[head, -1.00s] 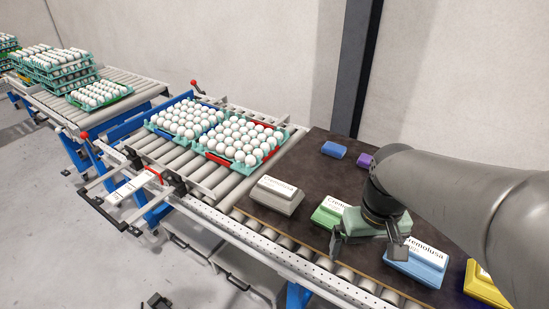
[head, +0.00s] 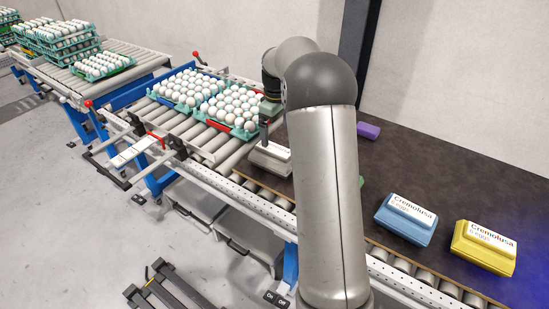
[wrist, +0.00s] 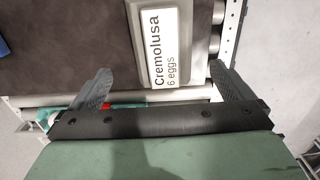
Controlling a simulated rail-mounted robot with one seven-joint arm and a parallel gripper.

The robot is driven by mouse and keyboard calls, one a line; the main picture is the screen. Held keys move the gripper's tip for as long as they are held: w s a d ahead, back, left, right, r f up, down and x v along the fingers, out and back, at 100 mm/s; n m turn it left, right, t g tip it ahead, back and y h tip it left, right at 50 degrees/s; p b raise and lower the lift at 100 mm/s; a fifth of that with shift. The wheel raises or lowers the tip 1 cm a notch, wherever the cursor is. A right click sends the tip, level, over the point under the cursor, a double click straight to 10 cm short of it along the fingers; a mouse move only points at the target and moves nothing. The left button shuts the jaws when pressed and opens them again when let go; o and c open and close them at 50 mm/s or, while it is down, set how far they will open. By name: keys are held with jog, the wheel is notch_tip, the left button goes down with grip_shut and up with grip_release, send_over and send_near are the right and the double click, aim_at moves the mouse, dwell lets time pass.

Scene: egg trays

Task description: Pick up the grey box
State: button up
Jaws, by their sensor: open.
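The grey box (head: 268,165) lies on the dark board at its left end, partly hidden by my arm in the head view. In the wrist view the grey box (wrist: 198,45) shows a white label reading "Cremolusa 6 eggs". My gripper (wrist: 163,85) is open and empty. Its two fingers are spread wider than the box, which lies ahead and between them, nearer the right finger. In the head view my gripper (head: 265,130) hangs over the grey box; the gap to the box is hard to judge.
Egg trays (head: 240,132) full of white eggs stand on the roller conveyor just left of the grey box. A blue box (head: 405,222), a yellow box (head: 480,255) and a purple box (head: 368,130) lie on the dark board (head: 430,165). A green box is mostly hidden behind my arm.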

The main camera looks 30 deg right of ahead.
aim_at(275, 148)
jog(key=f, duration=0.3)
jog(key=f+p, duration=0.1)
jog(key=f, duration=0.6)
jog(key=shift+a+f, duration=0.25)
jog(key=shift+f, duration=0.1)
jog(key=shift+c, duration=0.3)
jog(key=c, duration=1)
